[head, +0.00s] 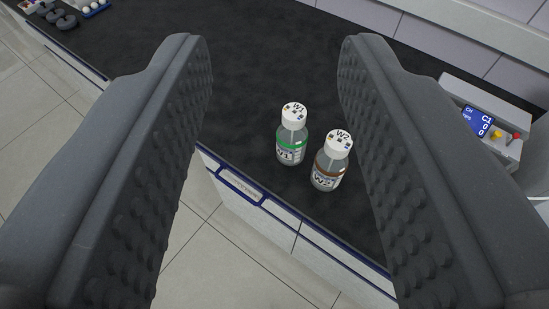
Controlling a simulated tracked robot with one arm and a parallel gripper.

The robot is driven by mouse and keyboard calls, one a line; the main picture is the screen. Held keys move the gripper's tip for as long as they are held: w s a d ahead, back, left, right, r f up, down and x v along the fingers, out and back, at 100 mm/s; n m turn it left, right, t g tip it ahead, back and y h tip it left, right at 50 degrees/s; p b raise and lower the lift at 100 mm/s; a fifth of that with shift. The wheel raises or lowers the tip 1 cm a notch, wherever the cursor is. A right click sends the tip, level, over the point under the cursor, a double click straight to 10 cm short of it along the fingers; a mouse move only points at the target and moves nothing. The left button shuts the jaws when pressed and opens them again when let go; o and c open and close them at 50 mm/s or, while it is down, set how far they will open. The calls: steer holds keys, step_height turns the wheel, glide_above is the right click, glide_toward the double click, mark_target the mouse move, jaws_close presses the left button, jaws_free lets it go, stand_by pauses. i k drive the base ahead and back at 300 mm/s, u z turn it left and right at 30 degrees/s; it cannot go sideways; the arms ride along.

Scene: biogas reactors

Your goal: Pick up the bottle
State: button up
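Two small clear bottles with white caps stand upright side by side on the dark bench top near its front edge. The left bottle (290,146), marked W1, has a green band. The right bottle (327,173), marked W2, has a brown-orange band. My gripper (275,60) is wide open and empty, with its two studded grey fingers at the left and right of the picture. Both bottles appear between the fingers, beyond and below them, and nothing touches them. The task does not tell which bottle is meant.
A device with a blue screen (478,122) and coloured knobs stands at the right, partly behind the right finger. Dark curved items and a blue rack (93,8) lie at the far upper left. The dark bench top (265,50) behind the bottles is clear. White drawers (262,221) and tiled floor lie in front.

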mark_target(291, 146)
steer(key=z, duration=0.2)
steer(key=i, duration=0.85)
steer(key=u, duration=0.1)
